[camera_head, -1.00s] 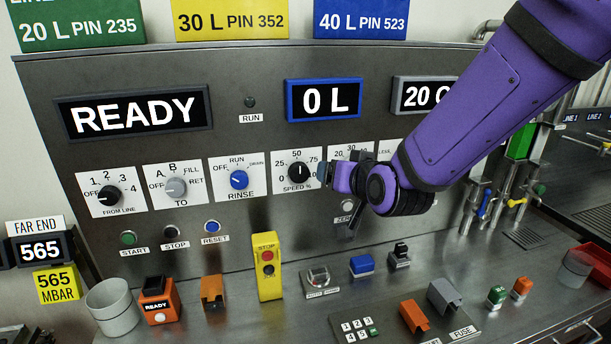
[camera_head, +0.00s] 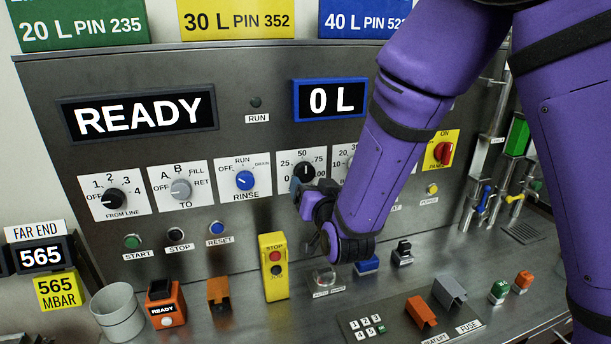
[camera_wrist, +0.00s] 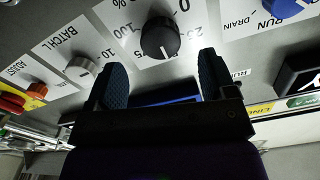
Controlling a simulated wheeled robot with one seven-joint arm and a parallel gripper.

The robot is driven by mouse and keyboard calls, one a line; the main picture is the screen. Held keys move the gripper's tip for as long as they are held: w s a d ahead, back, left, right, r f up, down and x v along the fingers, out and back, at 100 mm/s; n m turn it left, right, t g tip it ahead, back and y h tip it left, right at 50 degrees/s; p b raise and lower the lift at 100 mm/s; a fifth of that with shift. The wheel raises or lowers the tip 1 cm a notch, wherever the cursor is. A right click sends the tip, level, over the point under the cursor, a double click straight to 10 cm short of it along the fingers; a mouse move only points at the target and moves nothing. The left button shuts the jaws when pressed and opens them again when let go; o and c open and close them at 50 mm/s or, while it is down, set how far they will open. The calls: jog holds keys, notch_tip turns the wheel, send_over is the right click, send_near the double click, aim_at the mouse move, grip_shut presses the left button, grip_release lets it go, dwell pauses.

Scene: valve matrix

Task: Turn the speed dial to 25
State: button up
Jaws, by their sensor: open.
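The speed dial (camera_head: 303,173) is a black knob on a white plate in the panel's lower row. Its white mark points up, near 50. In the wrist view the dial (camera_wrist: 160,38) appears upside down, with its mark pointing down in the picture. My gripper (camera_head: 298,188) is just in front of the dial's lower edge in the head view. In the wrist view my gripper (camera_wrist: 162,78) is open, with its two dark blue fingers spread on either side and below the dial. The gap between them is empty. I cannot tell whether a finger touches the knob.
The blue RINSE dial (camera_head: 245,180) is to the left. The batch dial (camera_wrist: 82,70) shows on the other side in the wrist view. A yellow stop box (camera_head: 273,267) stands below on the bench. My arm covers the panel's right part.

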aim_at(306, 175)
jog(key=shift+x, duration=3.15)
jog(key=c, duration=0.9)
